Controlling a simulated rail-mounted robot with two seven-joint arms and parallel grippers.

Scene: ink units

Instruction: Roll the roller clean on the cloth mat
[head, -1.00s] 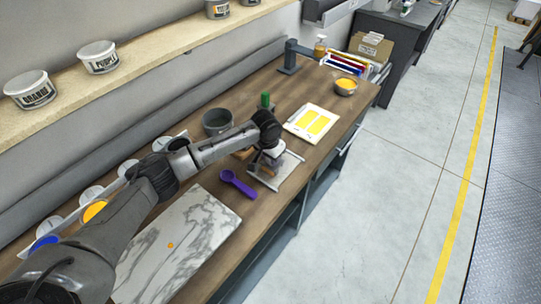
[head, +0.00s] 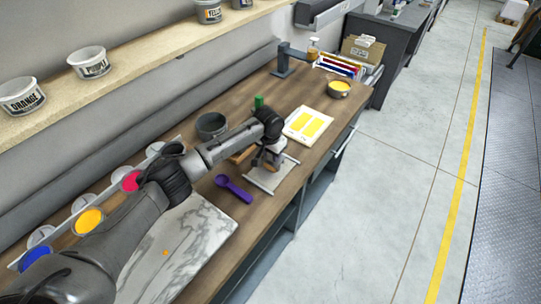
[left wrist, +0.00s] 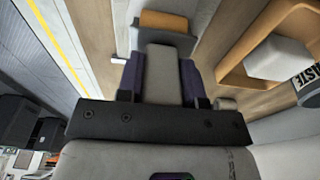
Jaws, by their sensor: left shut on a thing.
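The cloth mat (head: 268,180) is a pale grey sheet with bars at its ends, on the wooden bench near its front edge. My left gripper (head: 269,162) is over the far part of the mat, pointing down. In the left wrist view its dark fingers (left wrist: 163,78) are shut on a grey handle. Beyond the handle is the orange-brown roller (left wrist: 168,21), lying against or just above the pale mat (left wrist: 190,8); I cannot tell if they touch. In the head view the gripper hides most of the roller. My right gripper is not in view.
A purple scoop (head: 234,188) and a marble slab (head: 190,235) lie nearer on the bench. A white sheet with yellow patches (head: 307,124) lies beyond the mat. A grey pot (head: 211,126) stands behind my arm. The wrist view shows a wooden holder (left wrist: 240,72) beside the gripper.

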